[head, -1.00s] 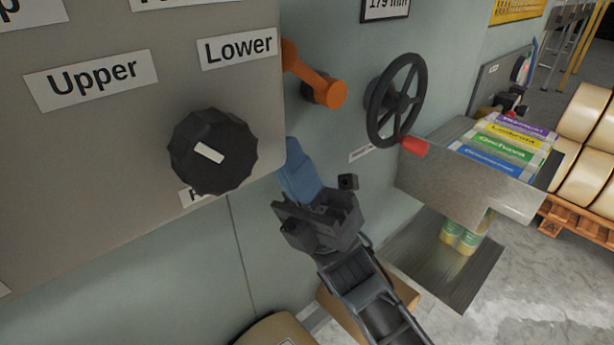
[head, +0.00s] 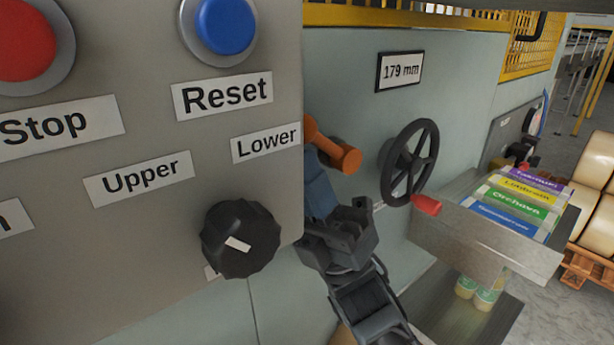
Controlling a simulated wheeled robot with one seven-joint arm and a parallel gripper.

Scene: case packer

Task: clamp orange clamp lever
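The orange clamp lever (head: 334,148) is on the pale green machine wall, just right of the grey control box. It slopes from upper left down to a round knob end at the right, with a dark part behind it. Its left end is partly hidden by the box edge. My dark gripper (head: 341,230) is just below the lever, beside the box edge. A blue part (head: 319,192) rises from it towards the lever's underside; I cannot tell whether it touches. The gripper's fingertips do not show clearly, and nothing is seen held.
The control box carries a black rotary knob (head: 240,240), a blue Reset button (head: 226,25) and a red Stop button (head: 28,40). A metal tray (head: 485,240) holding coloured cartons juts out farther right.

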